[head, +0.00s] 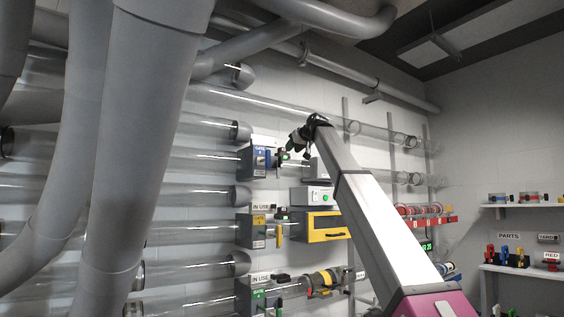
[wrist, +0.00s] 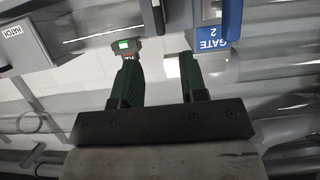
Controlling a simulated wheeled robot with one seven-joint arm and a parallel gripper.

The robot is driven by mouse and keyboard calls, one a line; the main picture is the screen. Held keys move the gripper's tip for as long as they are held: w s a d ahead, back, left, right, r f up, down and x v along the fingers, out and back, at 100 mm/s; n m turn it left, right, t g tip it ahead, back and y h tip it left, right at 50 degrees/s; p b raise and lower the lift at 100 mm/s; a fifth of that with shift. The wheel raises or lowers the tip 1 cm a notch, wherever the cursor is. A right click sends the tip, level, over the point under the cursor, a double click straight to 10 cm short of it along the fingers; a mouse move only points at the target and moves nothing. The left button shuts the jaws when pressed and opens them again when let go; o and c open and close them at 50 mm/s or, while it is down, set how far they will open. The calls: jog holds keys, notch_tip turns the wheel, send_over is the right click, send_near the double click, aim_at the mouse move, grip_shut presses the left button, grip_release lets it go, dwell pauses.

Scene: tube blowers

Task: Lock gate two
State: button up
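Gate two is a grey box (head: 246,161) with a blue label on the pipe wall, left of my gripper in the head view. Its blue label reading GATE 2 (wrist: 212,40) shows upside down in the wrist view, beside a blue handle (wrist: 232,18). A small grey piece with a green light (wrist: 125,47) lies by the tip of my left finger in the wrist view; whether they touch I cannot tell. My gripper (wrist: 160,62) is open, with two dark green fingers apart and nothing between them. In the head view my gripper (head: 293,143) is up and right of the gate.
Below are a yellow-labelled gate (head: 258,231) and a green-labelled gate (head: 258,300), with IN USE signs. A yellow-fronted box (head: 325,227) is to their right. Large grey pipes (head: 145,130) fill the left foreground. Parts shelves (head: 525,268) stand far right.

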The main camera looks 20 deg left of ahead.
aim_at(280, 167)
jog(key=x, duration=1)
jog(key=shift+w+a+f, duration=0.1)
jog(key=shift+w+a, duration=0.1)
jog(key=shift+w, duration=0.1)
grip_shut()
